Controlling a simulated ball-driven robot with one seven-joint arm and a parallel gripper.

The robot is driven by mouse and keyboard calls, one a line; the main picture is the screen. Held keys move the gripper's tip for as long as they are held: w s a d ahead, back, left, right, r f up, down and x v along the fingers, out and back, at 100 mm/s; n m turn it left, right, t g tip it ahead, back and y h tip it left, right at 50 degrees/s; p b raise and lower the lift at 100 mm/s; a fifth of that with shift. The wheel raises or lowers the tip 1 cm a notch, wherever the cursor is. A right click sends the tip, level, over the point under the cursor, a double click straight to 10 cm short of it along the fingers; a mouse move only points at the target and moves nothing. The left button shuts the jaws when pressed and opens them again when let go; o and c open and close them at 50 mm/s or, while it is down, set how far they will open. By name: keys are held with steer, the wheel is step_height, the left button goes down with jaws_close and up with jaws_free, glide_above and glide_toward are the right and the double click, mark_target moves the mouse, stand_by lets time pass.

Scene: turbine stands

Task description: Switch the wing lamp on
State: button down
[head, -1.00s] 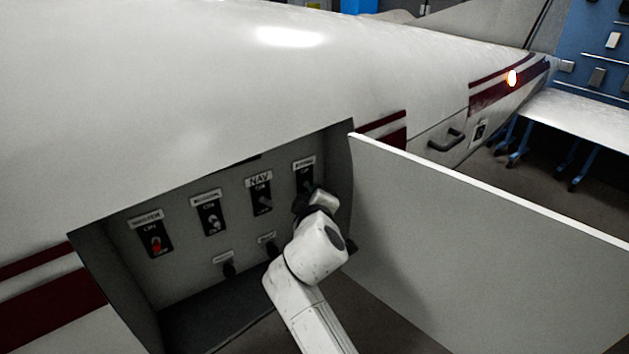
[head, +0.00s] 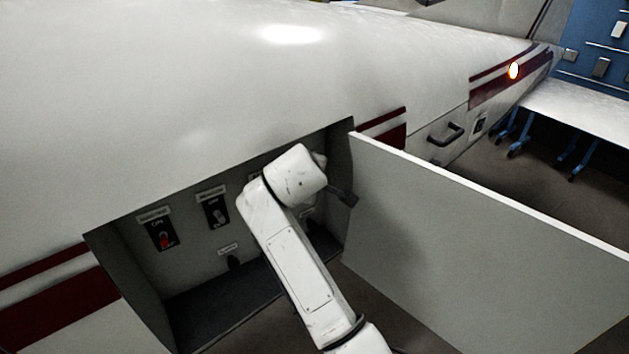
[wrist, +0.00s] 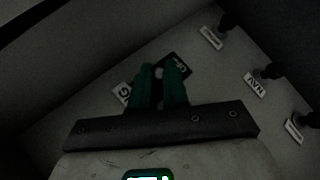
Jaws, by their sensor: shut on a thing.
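A panel of toggle switches sits inside the open bay in the white fuselage. In the head view a left switch (head: 163,236) with a red toggle and a second switch (head: 216,210) with a pale toggle show; my arm hides the panel's right part. In the wrist view my gripper (wrist: 160,78) has its green fingers closed around a pale toggle on a black switch plate (wrist: 180,65) marked ON. That switch's label (wrist: 122,93) is partly covered; a letter like G shows.
Black knobs (wrist: 272,70) with labels, one reading NAV, stand right of the gripper in the wrist view. The bay's open door (head: 480,240) stands close to the right of my arm.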

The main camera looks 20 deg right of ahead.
stand_by(0.4)
steer(key=c, duration=1.1)
jaws_free()
steer(key=b+v, duration=0.2)
steer(key=v, duration=0.8)
steer(key=shift+s+a+r, duration=0.2)
steer(key=shift+s+a, duration=0.05)
steer(key=s+d+f+m+g+y+b, duration=0.15)
steer(key=s+d+f, duration=0.25)
steer(key=s+f, duration=0.6)
steer(key=s+d+f+m+g+y, duration=0.1)
steer(key=s+d+f+m+g, duration=0.3)
steer(key=f, duration=0.9)
steer(key=s+d+f+m, duration=0.1)
steer(key=s+f, duration=0.3)
steer(key=s, duration=0.4)
steer(key=s+d+f+m+g+y+b, duration=0.1)
steer(key=s+f, duration=0.3)
steer(key=s, duration=0.5)
steer(key=s+d+f+m+g+y+b, duration=0.1)
steer(key=s+d+f+m, duration=0.1)
steer(key=s, duration=0.6)
steer(key=shift+s+d+f+m, duration=0.2)
steer(key=shift+f+m, duration=0.25)
steer(key=shift+f, duration=0.15)
steer(key=shift+s+d+f+m, duration=0.2)
steer(key=shift+f+m, duration=0.2)
steer(key=shift+f, duration=0.2)
